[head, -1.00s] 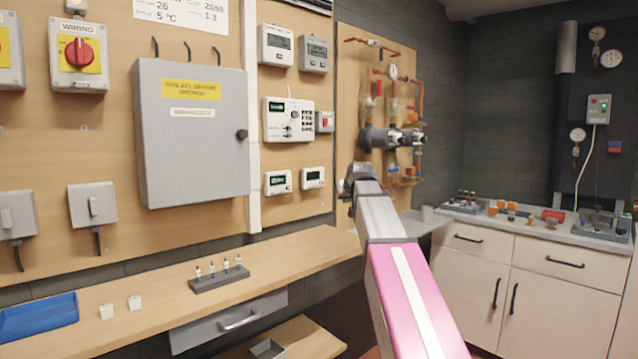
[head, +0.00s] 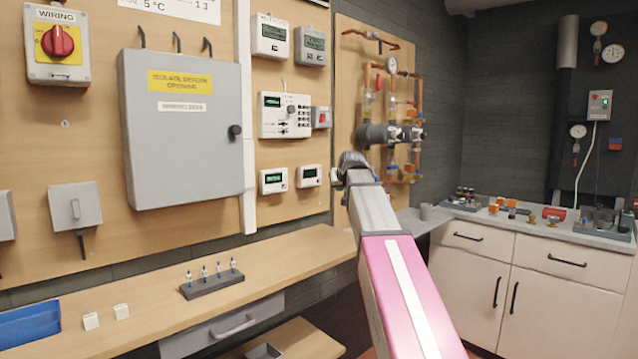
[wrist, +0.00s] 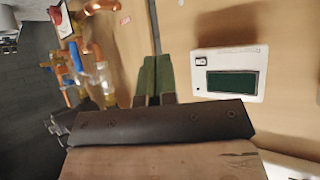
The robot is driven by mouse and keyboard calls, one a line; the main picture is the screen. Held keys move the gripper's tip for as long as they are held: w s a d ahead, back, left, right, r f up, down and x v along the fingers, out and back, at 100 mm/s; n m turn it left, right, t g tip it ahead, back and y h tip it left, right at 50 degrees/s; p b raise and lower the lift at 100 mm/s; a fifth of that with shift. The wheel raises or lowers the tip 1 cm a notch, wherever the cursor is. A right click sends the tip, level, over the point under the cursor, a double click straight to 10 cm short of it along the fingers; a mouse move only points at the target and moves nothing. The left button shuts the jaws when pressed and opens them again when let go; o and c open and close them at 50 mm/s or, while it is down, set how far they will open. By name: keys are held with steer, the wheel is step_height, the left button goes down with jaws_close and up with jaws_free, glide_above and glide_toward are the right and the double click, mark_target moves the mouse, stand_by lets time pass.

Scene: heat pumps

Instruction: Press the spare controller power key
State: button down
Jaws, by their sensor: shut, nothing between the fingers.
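Two small white controllers hang low on the wooden board in the head view, a left one (head: 273,181) and a right one (head: 309,176). No readable label shows which is the spare. A white controller (wrist: 230,73) with a dark green display and a small dark-framed key (wrist: 201,61) shows close up in the wrist view, right of my gripper (wrist: 154,60). My gripper's green fingers are shut, empty and apart from the controller. In the head view my arm's end is right of the small controllers; the fingertips are hidden there.
A larger keypad controller (head: 285,115) and a red switch (head: 320,117) sit above. Copper pipework (head: 392,130) stands to the right, and it also shows at the left in the wrist view. A grey cabinet (head: 182,130) is left. A wooden shelf (head: 260,262) juts out below.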

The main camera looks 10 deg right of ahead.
steer(key=w+a, duration=0.4)
steer(key=w, duration=0.2)
steer(key=shift+a, duration=0.2)
steer(key=shift+w, duration=0.1)
stand_by(1.9)
steer(key=shift+w+a, duration=0.25)
steer(key=shift+w, duration=0.05)
steer(key=shift+w+a, duration=0.2)
steer(key=shift+w, duration=0.05)
stand_by(0.8)
stand_by(0.4)
steer(key=shift+s+d, duration=0.4)
steer(key=shift+s, duration=0.2)
steer(key=s+d, duration=0.1)
steer(key=s, duration=0.1)
steer(key=s+d, duration=0.2)
stand_by(0.5)
